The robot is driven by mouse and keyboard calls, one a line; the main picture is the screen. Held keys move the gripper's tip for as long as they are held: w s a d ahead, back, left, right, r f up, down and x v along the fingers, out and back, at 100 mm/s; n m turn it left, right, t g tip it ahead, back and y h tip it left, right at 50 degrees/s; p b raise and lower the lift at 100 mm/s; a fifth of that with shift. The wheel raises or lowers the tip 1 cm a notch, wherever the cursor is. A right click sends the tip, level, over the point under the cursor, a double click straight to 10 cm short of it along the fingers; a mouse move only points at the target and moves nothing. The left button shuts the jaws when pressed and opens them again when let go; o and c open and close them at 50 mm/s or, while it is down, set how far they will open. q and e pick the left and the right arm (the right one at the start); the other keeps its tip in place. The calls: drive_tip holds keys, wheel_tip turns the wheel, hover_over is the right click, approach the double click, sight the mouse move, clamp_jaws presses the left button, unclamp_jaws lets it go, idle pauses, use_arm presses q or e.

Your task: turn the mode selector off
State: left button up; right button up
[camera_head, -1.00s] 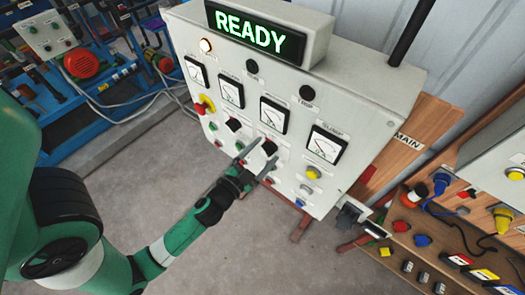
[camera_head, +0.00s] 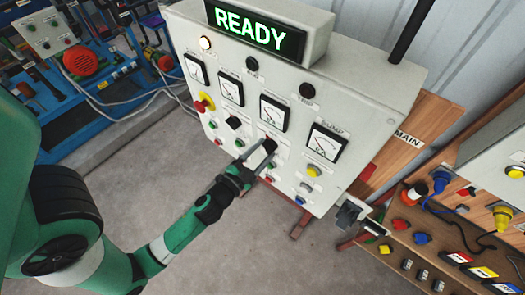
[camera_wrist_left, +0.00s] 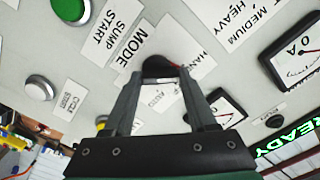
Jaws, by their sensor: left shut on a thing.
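The mode selector is a dark rotary knob (camera_head: 270,145) on the front of the pale grey control panel (camera_head: 345,110). In the left wrist view it shows as a black and red knob (camera_wrist_left: 158,68) by a white label reading MODE (camera_wrist_left: 122,45). My left gripper (camera_head: 256,151) reaches it from the lower left. In the wrist view the fingertips (camera_wrist_left: 158,78) lie on either side of the knob and hold it. The knob's exact pointer angle is hard to tell. My right gripper is not in view.
A lit READY display (camera_head: 252,30) tops the panel. Dial meters (camera_head: 273,113), a second black selector (camera_head: 233,123), a red-and-yellow stop button (camera_head: 204,103) and several push buttons surround the knob. A wooden board with connectors (camera_head: 430,225) stands at right. The floor below is clear.

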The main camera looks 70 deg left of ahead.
use_arm(q)
drive_tip(key=m, duration=0.4)
drive_tip(key=shift+d+r+m, duration=0.1)
drive_tip(key=shift+r+m, duration=0.05)
drive_tip(key=shift+m, duration=0.15)
drive_tip(key=shift+w+m+p, duration=0.1)
drive_tip(key=shift+m+p, duration=0.2)
drive_tip(key=shift+m, duration=1.9)
drive_tip(key=o, duration=1.4)
drive_tip(key=shift+c, duration=0.2)
